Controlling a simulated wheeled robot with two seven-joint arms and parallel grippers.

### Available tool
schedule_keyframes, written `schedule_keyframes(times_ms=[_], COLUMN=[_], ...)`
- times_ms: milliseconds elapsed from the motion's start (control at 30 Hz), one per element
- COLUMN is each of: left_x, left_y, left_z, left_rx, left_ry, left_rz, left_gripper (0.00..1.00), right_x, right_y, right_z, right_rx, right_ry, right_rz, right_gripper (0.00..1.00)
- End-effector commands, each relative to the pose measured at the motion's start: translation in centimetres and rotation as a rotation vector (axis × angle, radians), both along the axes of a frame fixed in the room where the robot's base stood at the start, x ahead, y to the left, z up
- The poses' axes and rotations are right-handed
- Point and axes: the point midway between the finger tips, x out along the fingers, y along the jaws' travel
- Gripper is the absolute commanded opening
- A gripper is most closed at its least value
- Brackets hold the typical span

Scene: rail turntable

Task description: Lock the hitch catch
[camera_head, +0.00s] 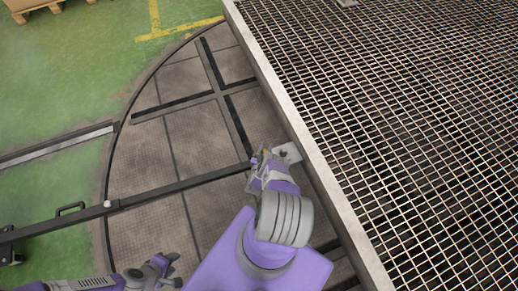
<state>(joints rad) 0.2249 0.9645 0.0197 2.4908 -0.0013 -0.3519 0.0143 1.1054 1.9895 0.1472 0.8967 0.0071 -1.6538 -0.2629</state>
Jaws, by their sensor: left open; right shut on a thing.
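My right gripper (262,153) is at the edge of the mesh-topped cart, beside a small grey metal plate (288,152). It is shut on a small part there that looks like the hitch catch, mostly hidden by the fingers. A long dark bar (165,188) with a loop handle (71,209) runs from the left over the round turntable to my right gripper. Whether the catch is locked cannot be told. My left gripper (172,268) is open and empty at the bottom, low in the view and apart from the bar.
The cart's wire-mesh deck (400,90) with a pale metal rim (300,130) fills the right side. The round turntable (150,240) has dark grooves. A rail (60,145) crosses the green floor (60,90) at left. A wooden pallet (35,12) stands at the top left.

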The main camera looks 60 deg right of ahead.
Motion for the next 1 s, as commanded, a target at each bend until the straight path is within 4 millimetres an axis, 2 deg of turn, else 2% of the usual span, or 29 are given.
schedule_keyframes(times_ms=[400, 433, 533, 567, 867, 1000], left_x=[0.0, 0.0, 0.0, 0.0, 0.0, 0.0], left_y=[0.0, 0.0, 0.0, 0.0, 0.0, 0.0], left_z=[0.0, 0.0, 0.0, 0.0, 0.1, 0.6], left_rx=[0.0, 0.0, 0.0, 0.0, 0.0, 0.0], left_ry=[0.0, 0.0, 0.0, 0.0, 0.0, 0.0], left_rz=[0.0, 0.0, 0.0, 0.0, 0.0, 0.0], left_gripper=[0.43, 0.43, 0.43, 0.43, 0.43, 0.43], right_x=[-0.2, -0.2, -0.2, -0.2, -0.2, -0.2], right_y=[-0.1, -0.1, -0.1, -0.1, 0.1, 1.8], right_z=[0.0, 0.0, 0.0, 0.0, 0.0, 0.0], right_rx=[0.002, 0.001, 0.001, 0.001, 0.001, 0.004], right_ry=[0.0, -0.001, -0.001, -0.001, -0.001, 0.0], right_rz=[-0.01, -0.01, -0.01, -0.01, -0.008, -0.003], right_gripper=[0.0, 0.36, 0.52, 0.54, 0.54, 0.54])
